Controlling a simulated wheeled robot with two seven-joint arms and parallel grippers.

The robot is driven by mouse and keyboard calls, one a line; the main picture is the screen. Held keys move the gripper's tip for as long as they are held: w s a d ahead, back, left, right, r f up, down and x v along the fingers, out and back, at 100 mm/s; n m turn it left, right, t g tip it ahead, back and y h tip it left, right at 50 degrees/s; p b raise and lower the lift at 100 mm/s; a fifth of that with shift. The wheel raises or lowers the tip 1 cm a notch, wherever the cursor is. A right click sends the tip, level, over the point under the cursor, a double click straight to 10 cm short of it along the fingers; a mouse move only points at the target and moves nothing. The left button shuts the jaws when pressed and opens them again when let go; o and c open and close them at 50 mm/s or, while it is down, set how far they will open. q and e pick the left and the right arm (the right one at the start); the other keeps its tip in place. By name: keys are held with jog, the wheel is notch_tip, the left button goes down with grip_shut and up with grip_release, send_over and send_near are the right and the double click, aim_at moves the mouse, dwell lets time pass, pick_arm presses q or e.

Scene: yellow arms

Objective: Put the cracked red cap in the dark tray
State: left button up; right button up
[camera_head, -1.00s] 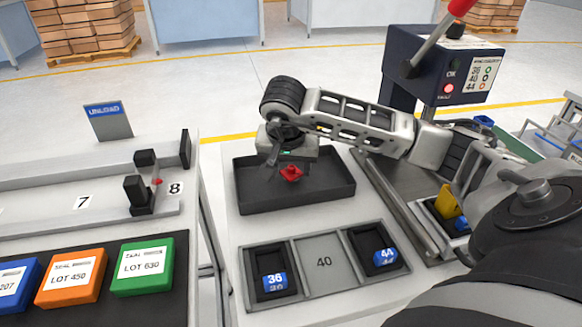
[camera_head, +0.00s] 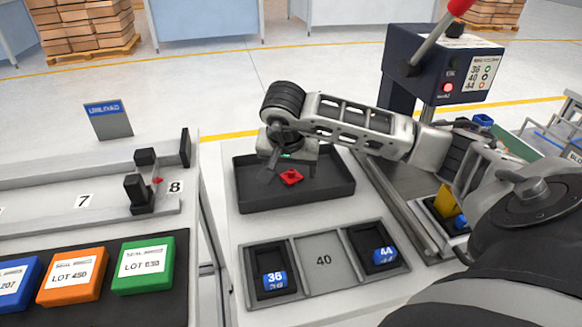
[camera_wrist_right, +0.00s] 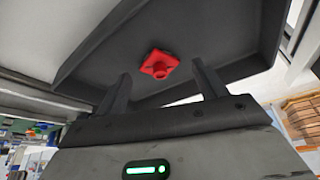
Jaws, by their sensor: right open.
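The red cap (camera_head: 291,177) lies on the floor of the dark tray (camera_head: 330,200), near its middle. It also shows in the right wrist view (camera_wrist_right: 159,64), apart from the fingers; a crack on it is too small to tell. My right gripper (camera_head: 278,172) is over the left part of the tray, close to the cap. In the right wrist view its two fingers (camera_wrist_right: 160,88) are spread with nothing between them. My left gripper is not in view.
In front of the tray is a grey holder (camera_head: 325,262) with blue pieces marked 36 (camera_head: 274,281) and 44 (camera_head: 384,255); its middle slot, marked 40, is empty. A dark press (camera_head: 440,70) with a red-tipped lever stands at the back right. Lot boxes (camera_head: 143,265) lie at left.

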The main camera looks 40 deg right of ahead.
jog(key=p+v, duration=0.1)
jog(key=v, duration=1)
jog(key=shift+r, duration=0.35)
jog(key=shift+s+a, duration=0.1)
jog(key=shift+s, duration=0.05)
